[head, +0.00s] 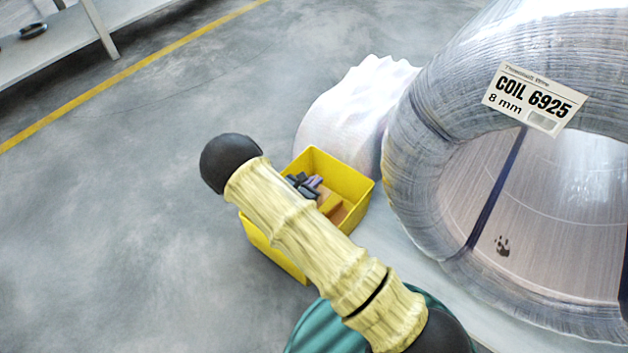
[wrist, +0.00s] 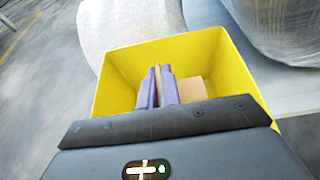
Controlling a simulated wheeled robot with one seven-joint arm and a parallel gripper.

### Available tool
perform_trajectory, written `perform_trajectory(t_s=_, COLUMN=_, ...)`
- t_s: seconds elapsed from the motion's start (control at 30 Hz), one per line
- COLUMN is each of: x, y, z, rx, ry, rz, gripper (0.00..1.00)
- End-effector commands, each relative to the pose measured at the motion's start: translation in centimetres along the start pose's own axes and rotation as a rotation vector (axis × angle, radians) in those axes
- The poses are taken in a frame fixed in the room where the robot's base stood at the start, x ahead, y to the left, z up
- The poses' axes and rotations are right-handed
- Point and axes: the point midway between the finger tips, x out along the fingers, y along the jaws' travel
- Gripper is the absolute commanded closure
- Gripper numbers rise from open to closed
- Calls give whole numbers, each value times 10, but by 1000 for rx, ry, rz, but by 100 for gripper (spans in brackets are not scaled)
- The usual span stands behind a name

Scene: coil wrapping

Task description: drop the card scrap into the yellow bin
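The yellow bin (head: 262,243) stands on the floor beside the wrapped coil, partly hidden behind my arm in the head view. My gripper (head: 314,184) is over the bin's opening, with its purple fingers pointing down into it. In the wrist view the fingers (wrist: 158,88) are close together with a thin brown card scrap (wrist: 158,82) edge-on between them. The bin (wrist: 212,58) surrounds the fingers in that view. A tan piece (wrist: 191,90) shows in the bin, to the right of the fingers. The scrap's lower part is hidden.
A large wrapped coil (head: 430,150) with a label (head: 533,98) stands right of the bin. A white wrapped roll (head: 350,105) lies just behind the bin. Open grey floor (head: 120,240) is on the left, with a yellow line (head: 130,70) and a bench (head: 60,45) beyond.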

Motion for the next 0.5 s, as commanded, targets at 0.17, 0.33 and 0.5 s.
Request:
perform_trajectory(t_s=0.17, x=9, y=0, z=-21, rx=1, ry=0, rz=0, gripper=100)
perform_trajectory(t_s=0.33, x=11, y=0, z=-25, rx=1, ry=0, rz=0, gripper=100)
perform_trajectory(t_s=0.5, x=10, y=0, z=-24, rx=1, ry=0, rz=0, gripper=100)
